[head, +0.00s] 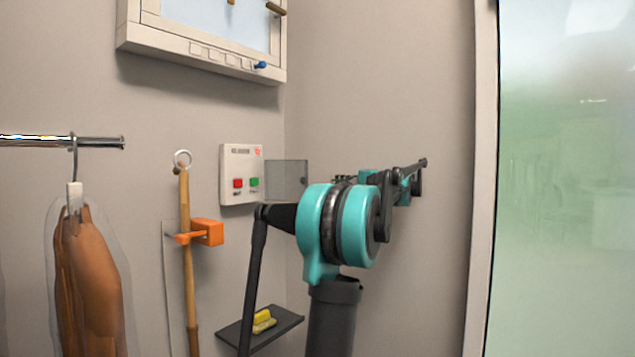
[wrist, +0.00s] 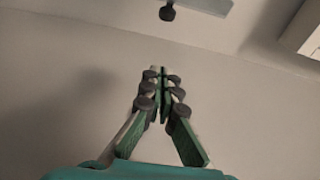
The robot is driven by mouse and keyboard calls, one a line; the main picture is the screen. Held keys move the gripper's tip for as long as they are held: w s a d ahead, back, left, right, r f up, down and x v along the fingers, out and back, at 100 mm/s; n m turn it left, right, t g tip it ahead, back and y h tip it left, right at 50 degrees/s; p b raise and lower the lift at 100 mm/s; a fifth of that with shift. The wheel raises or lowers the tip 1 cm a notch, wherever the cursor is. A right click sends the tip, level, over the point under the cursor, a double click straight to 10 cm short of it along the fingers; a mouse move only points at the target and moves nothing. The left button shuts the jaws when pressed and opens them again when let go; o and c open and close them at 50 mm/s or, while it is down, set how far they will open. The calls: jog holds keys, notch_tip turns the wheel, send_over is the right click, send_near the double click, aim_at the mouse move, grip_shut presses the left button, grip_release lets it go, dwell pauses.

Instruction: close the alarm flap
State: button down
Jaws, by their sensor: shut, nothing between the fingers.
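The alarm box (head: 241,175) is a white wall unit with a red and a green button, seen in the head view. Its see-through grey flap (head: 287,180) stands open to the right of the box, with a small dark knob near its right edge. My gripper (head: 338,180) appears small and dark to the right of the flap, apart from it and partly hidden by my arm. In the wrist view my gripper (wrist: 163,73) has its fingers together with nothing between them. A dark knob on a pale strip (wrist: 167,13), probably the flap's, shows beyond the fingertips.
A white framed cabinet (head: 200,50) hangs above left. A wooden pole (head: 187,270) stands in an orange holder (head: 207,232). A bagged brown garment (head: 90,280) hangs at left. A dark shelf (head: 285,323) holds yellow items. A frosted glass panel (head: 565,200) is at right.

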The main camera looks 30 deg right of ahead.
jog(key=x, duration=1)
jog(key=shift+s+a, duration=0.1)
jog(key=shift+a, duration=0.05)
jog(key=shift+s+a, duration=0.6)
jog(key=shift+a, duration=0.15)
jog(key=shift+s+a, duration=0.6)
jog(key=shift+a, duration=0.2)
